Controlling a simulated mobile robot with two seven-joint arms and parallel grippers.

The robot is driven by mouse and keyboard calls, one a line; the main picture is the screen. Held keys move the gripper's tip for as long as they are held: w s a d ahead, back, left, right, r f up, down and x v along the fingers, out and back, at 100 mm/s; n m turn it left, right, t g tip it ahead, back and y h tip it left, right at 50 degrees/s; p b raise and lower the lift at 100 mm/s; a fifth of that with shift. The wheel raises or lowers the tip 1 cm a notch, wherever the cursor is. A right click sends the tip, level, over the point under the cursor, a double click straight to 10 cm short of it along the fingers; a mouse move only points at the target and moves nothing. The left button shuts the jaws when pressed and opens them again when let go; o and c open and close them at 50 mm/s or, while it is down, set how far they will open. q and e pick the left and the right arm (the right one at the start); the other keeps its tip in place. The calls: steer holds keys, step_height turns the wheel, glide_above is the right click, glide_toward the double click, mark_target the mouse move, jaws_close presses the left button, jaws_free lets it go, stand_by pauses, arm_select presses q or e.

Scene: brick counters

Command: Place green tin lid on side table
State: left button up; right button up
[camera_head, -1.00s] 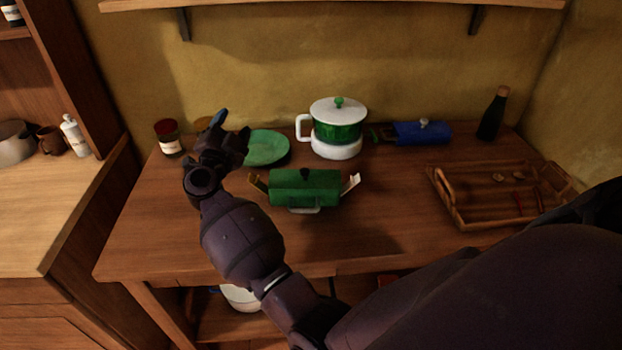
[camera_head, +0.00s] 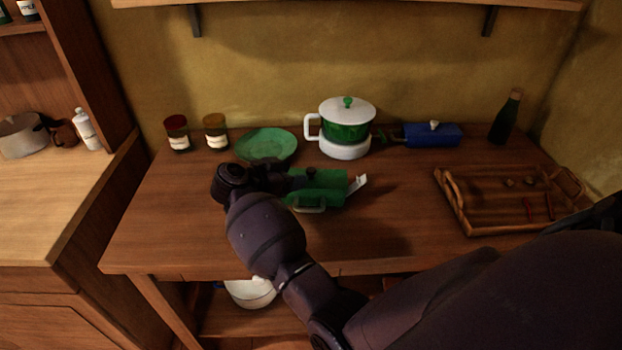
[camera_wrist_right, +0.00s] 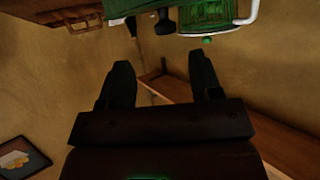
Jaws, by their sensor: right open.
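A green rectangular tin (camera_head: 325,190) stands on the dark wooden table (camera_head: 180,230). Its green lid (camera_head: 318,175) has a black knob and appears to sit on top. My right gripper (camera_head: 285,180) is at the tin's left end, covering part of it; contact cannot be told. In the right wrist view my right gripper (camera_wrist_right: 161,68) has its fingers apart with nothing between them. A black knob (camera_wrist_right: 165,22) on a green surface shows beyond the fingertips. My left gripper is not in view. Which surface is the side table is not clear.
Behind the tin are a green round dish (camera_head: 267,144), two jars (camera_head: 216,135) and a white-and-green pot (camera_head: 347,130). A blue box (camera_head: 435,135), a dark bottle (camera_head: 505,120) and a wooden tray (camera_head: 450,213) are at right. A lighter counter (camera_head: 50,200) stands left.

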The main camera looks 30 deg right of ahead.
mark_target(308, 171)
steer(key=shift+x, duration=1.1)
steer(key=x, duration=0.4)
steer(key=shift+w+a, duration=0.15)
steer(key=shift+w, duration=0.25)
steer(key=shift+d+f, duration=0.25)
steer(key=shift+d, duration=0.35)
